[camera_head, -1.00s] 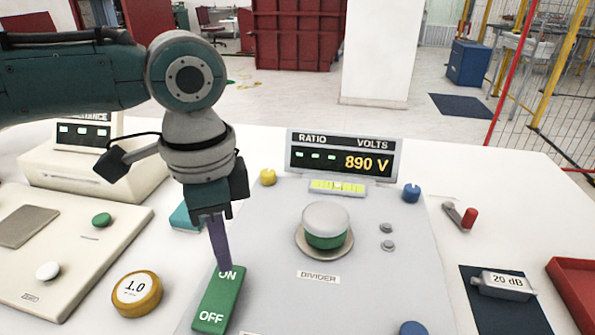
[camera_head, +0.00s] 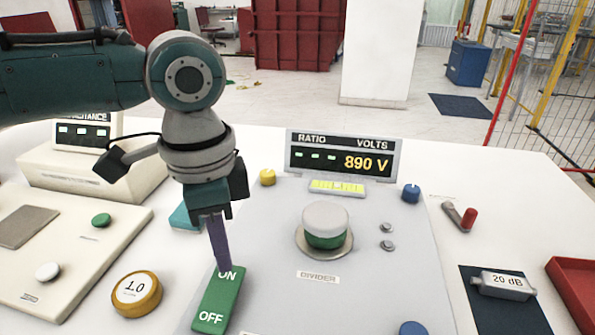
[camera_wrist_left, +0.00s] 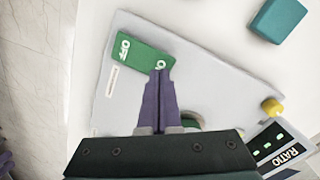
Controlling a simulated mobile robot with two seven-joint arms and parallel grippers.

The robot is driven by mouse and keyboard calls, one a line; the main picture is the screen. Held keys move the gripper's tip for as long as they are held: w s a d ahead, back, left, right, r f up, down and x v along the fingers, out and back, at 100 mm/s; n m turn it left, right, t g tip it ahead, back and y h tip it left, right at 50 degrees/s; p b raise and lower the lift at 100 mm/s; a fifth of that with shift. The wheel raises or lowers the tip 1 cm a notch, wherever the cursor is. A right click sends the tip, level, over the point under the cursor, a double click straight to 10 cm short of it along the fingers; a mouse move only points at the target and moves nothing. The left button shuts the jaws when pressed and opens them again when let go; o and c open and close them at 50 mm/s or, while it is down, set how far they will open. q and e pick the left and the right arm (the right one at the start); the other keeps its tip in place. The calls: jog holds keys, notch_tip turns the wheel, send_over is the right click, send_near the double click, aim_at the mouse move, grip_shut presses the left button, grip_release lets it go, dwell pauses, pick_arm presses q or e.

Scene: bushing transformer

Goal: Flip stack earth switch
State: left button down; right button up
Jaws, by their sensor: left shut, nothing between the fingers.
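The green rocker switch (camera_head: 217,303), marked ON at its far end and OFF at its near end, sits on the left part of the grey divider panel (camera_head: 270,235). My left gripper (camera_head: 224,266) is shut and empty, pointing down with its purple fingertips at the ON end of the switch. In the left wrist view the switch (camera_wrist_left: 138,60) shows its OFF end clear, and the fingertips (camera_wrist_left: 161,72) partly cover the ON lettering. They look to be touching or just above the ON end; I cannot tell which. My right gripper is not in view.
A display reading 890 V (camera_head: 342,157) stands at the panel's back. A white and green knob (camera_head: 326,225) rises right of the switch. A yellow 1.0 dial (camera_head: 137,293) lies to its left. A red tray (camera_head: 578,290) is at far right.

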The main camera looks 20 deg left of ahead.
aim_at(227, 275)
pick_arm(q)
jog(key=shift+f+b, duration=0.65)
jog(key=shift+f, duration=0.55)
dwell(0.9)
jog(key=shift+r, duration=0.1)
notch_tip(227, 275, up, 7)
jog(key=p, duration=0.8)
dwell(0.3)
